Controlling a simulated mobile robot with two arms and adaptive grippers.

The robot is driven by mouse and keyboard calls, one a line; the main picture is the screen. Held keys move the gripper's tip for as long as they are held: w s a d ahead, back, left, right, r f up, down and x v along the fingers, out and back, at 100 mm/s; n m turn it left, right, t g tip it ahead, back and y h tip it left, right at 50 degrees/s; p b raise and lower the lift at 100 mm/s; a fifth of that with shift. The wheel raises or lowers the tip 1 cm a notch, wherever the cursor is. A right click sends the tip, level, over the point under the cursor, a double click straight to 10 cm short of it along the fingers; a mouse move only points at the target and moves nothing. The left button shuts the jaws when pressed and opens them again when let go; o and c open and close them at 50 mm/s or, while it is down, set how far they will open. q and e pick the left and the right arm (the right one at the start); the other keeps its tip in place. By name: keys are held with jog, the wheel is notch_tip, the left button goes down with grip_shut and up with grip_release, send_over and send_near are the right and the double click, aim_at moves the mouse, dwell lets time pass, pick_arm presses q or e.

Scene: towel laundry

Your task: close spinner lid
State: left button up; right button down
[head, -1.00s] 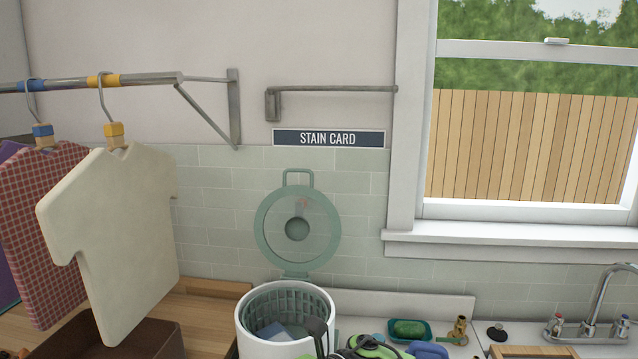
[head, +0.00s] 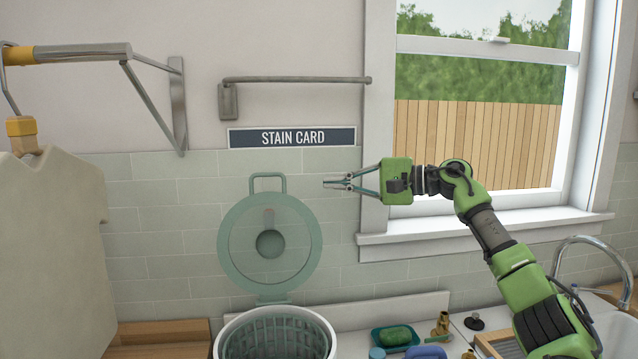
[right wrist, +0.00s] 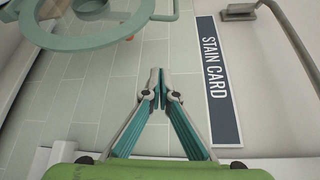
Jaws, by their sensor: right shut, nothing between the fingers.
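The spinner (head: 224,346) is a white tub with a green slotted basket (head: 278,338) inside, at the bottom of the head view. Its round green lid (head: 233,222) stands upright, open, hinged at the back of the tub, with a loop handle (head: 267,176) on top. My right gripper (head: 326,184) is shut and empty, to the right of the handle at about its height and apart from it. In the right wrist view the shut fingers (right wrist: 158,72) point toward the wall, with the lid (right wrist: 92,40) at the upper left. My left gripper is not in view.
A shirt (head: 50,250) hangs at the left. A wall rail (head: 295,80) and the STAIN CARD sign (head: 291,138) are above the lid. A soap dish (head: 376,334) with green soap (head: 395,336), a brass fitting (head: 441,325) and the faucet (head: 590,240) are at the right.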

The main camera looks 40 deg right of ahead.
jog(key=p+x, duration=0.1)
jog(key=x, duration=0.2)
jog(key=p+x, duration=0.2)
jog(key=x, duration=0.1)
jog(key=a+r+p+x, duration=0.1)
jog(key=x, duration=0.2)
jog(key=shift+s, duration=0.2)
pick_arm(q)
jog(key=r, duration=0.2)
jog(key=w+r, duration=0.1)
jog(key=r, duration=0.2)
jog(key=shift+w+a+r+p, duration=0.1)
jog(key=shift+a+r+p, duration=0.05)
jog(key=shift+p, duration=0.2)
pick_arm(e)
jog(key=s+a, duration=0.2)
jog(key=s, duration=0.1)
jog(key=shift+a+r, duration=0.1)
jog(key=shift+a, duration=0.15)
